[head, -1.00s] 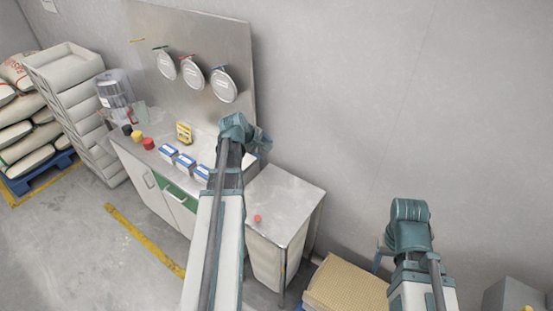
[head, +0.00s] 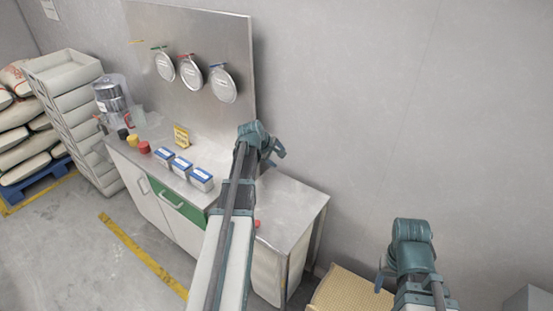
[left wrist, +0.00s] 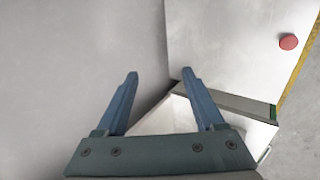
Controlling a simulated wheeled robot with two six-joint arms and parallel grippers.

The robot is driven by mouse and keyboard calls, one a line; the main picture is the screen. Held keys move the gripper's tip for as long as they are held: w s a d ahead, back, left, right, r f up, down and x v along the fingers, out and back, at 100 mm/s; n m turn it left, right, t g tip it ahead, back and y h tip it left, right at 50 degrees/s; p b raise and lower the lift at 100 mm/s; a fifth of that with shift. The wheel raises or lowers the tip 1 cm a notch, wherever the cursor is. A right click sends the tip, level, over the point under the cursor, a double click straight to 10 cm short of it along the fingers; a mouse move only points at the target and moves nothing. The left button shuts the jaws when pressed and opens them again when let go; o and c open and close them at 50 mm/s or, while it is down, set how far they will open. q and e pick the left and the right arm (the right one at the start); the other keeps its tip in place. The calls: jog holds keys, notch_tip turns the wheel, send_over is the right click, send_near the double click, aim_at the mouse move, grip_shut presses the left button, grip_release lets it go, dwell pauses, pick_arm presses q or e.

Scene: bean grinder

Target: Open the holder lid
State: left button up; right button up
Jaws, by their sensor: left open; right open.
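A machine with a clear hopper (head: 110,88) stands at the far left end of the steel counter (head: 222,143); I cannot make out a holder lid on it for certain. My left gripper (head: 277,150) is beyond the counter's right end, well away from the machine. In the left wrist view its two fingers (left wrist: 159,77) are apart with nothing between them. My right gripper (head: 380,277) hangs at the lower right, near the wall and away from the counter; its fingers are partly hidden by its wrist.
Three round discs (head: 222,86) hang on the steel panel. A lower steel table (head: 300,205) stands to the right, with a red button (left wrist: 288,42).

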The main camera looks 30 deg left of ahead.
pick_arm(q)
grip_shut()
dwell(1.3)
grip_release()
jog(key=shift+r, duration=0.1)
jog(key=p+v, duration=1.1)
jog(key=v, duration=0.2)
jog(key=shift+s+r, duration=0.25)
